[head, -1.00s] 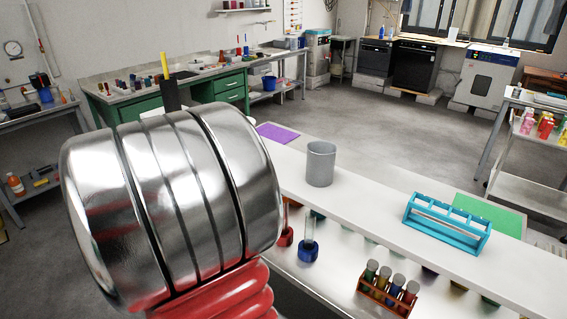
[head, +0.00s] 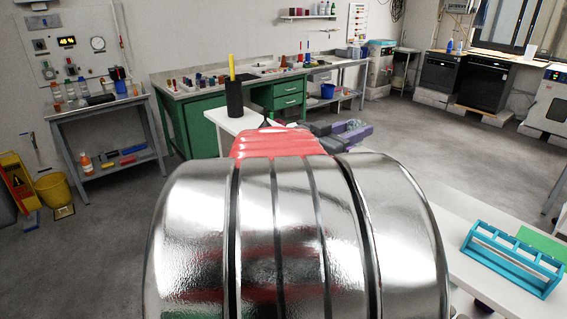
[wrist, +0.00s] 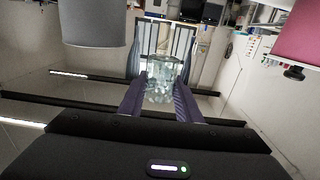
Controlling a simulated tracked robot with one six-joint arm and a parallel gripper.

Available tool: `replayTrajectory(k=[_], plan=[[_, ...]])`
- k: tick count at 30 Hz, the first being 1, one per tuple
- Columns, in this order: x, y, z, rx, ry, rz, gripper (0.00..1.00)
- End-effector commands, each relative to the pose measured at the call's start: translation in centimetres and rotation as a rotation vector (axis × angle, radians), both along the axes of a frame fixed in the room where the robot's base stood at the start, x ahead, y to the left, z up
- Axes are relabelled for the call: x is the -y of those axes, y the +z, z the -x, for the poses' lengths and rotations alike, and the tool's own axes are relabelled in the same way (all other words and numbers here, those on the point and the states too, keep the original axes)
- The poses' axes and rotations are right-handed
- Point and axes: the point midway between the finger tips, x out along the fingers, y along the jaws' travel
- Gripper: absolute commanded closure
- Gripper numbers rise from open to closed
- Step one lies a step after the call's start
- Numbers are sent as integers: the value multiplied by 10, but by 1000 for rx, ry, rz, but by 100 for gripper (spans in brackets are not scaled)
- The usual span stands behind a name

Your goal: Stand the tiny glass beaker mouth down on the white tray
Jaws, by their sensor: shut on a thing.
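The tiny glass beaker (wrist: 163,72) is between the two dark purple fingers of my gripper (wrist: 160,92) in the wrist view. My gripper is shut on it and holds it up in the air. The wrist view looks inverted, with the ceiling lights low in the picture. In the head view my gripper (head: 350,130) shows small beyond my silver arm, and the beaker is hard to make out there. I cannot pick out the white tray in either view.
A black holder with a yellow stick (head: 235,95) stands on a white surface (head: 222,119). A blue rack (head: 510,257) stands on the bench at right. My arm hides much of the bench.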

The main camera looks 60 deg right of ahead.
Motion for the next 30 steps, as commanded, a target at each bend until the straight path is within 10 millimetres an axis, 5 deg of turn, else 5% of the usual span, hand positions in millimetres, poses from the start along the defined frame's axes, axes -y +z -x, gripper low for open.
replayTrajectory(k=[13,30], plan=[[0,-57,-1,-2,1,-3,94],[0,-80,-1,-3,1,-3,94]])
